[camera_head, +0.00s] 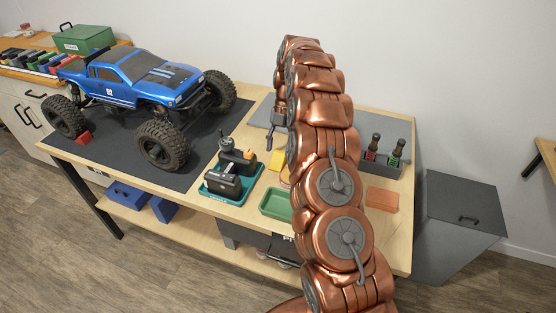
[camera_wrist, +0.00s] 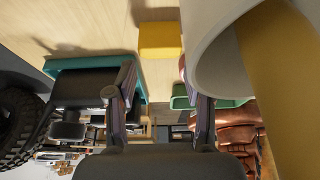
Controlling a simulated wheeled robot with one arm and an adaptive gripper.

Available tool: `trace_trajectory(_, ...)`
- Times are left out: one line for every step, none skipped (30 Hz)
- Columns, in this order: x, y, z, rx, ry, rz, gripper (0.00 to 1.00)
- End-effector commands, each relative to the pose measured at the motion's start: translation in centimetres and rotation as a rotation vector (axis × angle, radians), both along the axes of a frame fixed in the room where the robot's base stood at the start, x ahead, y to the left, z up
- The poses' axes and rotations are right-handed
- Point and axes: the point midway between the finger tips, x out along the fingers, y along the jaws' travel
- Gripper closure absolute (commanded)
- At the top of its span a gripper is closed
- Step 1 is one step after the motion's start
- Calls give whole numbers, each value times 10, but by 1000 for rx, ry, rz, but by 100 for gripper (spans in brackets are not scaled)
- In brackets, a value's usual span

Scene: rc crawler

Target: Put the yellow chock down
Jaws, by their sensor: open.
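The yellow chock (camera_wrist: 160,40) rests on the pale wooden tabletop in the wrist view, just past my fingertips and apart from both. In the head view a yellow piece (camera_head: 278,160) shows beside my copper arm, partly hidden by it. My gripper (camera_wrist: 158,78) is open, with its two dark fingers spread and nothing between them. In the head view my gripper (camera_head: 271,135) is small, at the left edge of my arm above the table.
A teal tray (camera_head: 226,186) with dark tools stands left of the yellow piece, and a green tray (camera_head: 277,203) in front. A large white rounded thing (camera_wrist: 225,50) fills the wrist view's upper right, close by. The blue truck (camera_head: 145,80) stands on a dark mat.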

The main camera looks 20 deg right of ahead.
Motion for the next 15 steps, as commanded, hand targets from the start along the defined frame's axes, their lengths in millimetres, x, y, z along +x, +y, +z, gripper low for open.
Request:
trace_trajectory(-1, 2, -1, 0, 1, 1, 48)
trace_trajectory(-2, 2, -4, 0, 0, 1, 48)
trace_trajectory(-4, 4, -7, 0, 2, 2, 48)
trace_trajectory(-6, 5, -10, 1, 5, 2, 48)
trace_trajectory(-7, 6, -13, 2, 7, 2, 48)
trace_trajectory(-8, 7, -16, 2, 5, 2, 48)
trace_trajectory(-9, 8, -19, 1, 2, 3, 48)
trace_trajectory(-9, 9, -23, 0, 2, 2, 48)
trace_trajectory(-11, 10, -28, 1, 3, 2, 48)
trace_trajectory(-12, 11, -31, 2, 4, 2, 48)
trace_trajectory(-13, 12, -34, 2, 4, 2, 48)
trace_trajectory(-13, 12, -37, 2, 4, 2, 48)
trace_trajectory(-14, 13, -38, 2, 2, 1, 48)
trace_trajectory(-14, 13, -39, 1, 2, 0, 48)
trace_trajectory(-13, 13, -40, 1, 1, 0, 48)
